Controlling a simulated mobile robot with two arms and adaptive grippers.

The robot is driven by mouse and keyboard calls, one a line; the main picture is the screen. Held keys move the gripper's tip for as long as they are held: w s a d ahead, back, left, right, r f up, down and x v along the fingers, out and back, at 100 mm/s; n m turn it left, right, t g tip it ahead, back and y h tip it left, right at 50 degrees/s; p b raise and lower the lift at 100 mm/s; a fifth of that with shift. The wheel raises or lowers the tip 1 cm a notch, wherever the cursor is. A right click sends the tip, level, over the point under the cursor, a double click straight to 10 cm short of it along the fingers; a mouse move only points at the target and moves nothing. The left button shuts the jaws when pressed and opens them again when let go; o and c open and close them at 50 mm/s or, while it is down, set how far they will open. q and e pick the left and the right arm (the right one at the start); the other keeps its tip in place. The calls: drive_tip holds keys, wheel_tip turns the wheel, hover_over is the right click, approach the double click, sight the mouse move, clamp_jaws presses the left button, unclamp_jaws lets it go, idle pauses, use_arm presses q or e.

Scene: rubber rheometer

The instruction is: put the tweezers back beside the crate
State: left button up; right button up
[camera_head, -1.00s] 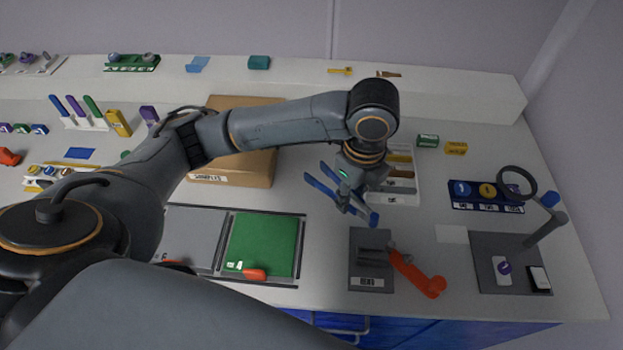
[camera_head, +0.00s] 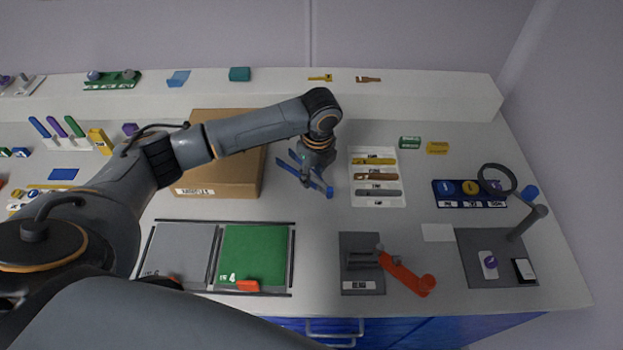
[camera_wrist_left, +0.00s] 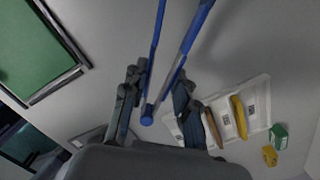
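The blue tweezers (camera_head: 320,187) are held by my left gripper (camera_head: 306,170) above the counter, just right of the brown crate (camera_head: 222,180). In the left wrist view the tweezers (camera_wrist_left: 188,40) show as two long blue legs meeting at a joined end, and my left gripper (camera_wrist_left: 158,85) has its dark fingers on either side of them. The tweezers appear apart from the crate, though their exact height cannot be told. My right gripper is not in view.
A white tray (camera_head: 377,202) with several tools lies right of the gripper. A green panel (camera_head: 255,250) lies in front of the crate. A grey pad (camera_head: 362,281) with an orange-handled device (camera_head: 405,275) is nearer the front. Bare counter lies between crate and tray.

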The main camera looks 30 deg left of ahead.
sight(311, 189)
use_arm(q)
drive_tip(key=shift+w+a+f, duration=0.25)
drive_tip(key=shift+f, duration=1.7)
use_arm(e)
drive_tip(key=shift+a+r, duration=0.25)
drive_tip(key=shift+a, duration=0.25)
use_arm(q)
drive_tip(key=o, duration=0.6)
drive_tip(key=shift+f, duration=0.1)
drive_tip(key=shift+c, duration=0.2)
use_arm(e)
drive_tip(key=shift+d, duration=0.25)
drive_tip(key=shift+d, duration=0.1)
